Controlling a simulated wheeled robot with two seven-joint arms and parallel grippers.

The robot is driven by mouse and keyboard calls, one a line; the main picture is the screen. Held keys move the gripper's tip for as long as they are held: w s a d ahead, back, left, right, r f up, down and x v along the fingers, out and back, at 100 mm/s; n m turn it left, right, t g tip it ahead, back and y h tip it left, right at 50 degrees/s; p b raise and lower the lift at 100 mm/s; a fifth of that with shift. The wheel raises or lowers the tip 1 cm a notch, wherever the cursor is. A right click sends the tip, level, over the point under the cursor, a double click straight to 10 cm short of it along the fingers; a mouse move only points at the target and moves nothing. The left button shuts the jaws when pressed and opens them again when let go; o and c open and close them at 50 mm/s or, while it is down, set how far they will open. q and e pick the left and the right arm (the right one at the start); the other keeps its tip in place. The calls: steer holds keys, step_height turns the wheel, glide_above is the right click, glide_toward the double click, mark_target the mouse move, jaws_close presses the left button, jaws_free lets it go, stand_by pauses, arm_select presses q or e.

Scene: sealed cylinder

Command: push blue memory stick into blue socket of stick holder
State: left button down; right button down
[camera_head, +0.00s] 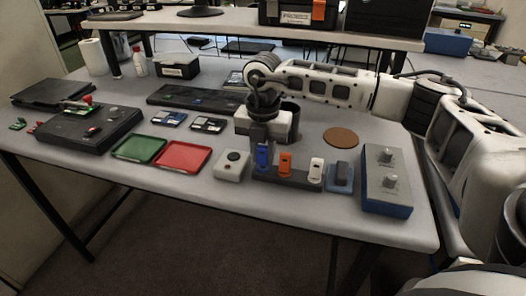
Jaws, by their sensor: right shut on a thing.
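The blue memory stick (263,157) stands upright at the left end of the dark stick holder (300,181). My right gripper (263,144) comes down from above and is shut on the top of the blue stick. The stick's lower end is at the holder's left place; I cannot tell how deep it sits, and the blue socket itself is hidden. An orange stick (285,163) and a white stick (316,170) stand in the holder to the right. My left gripper is not in view.
A white box with a dark button (232,165) stands just left of the holder. A blue block with a dark top (340,177) and a grey-blue box with knobs (386,180) stand to its right. Red (183,157) and green (139,149) trays lie further left.

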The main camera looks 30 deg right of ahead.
steer(key=shift+f+b, duration=0.35)
steer(key=shift+f, duration=0.25)
steer(key=c, duration=1.1)
jaws_free()
steer(key=shift+c, duration=0.2)
step_height(320, 180, up, 16)
steer(key=b, duration=0.1)
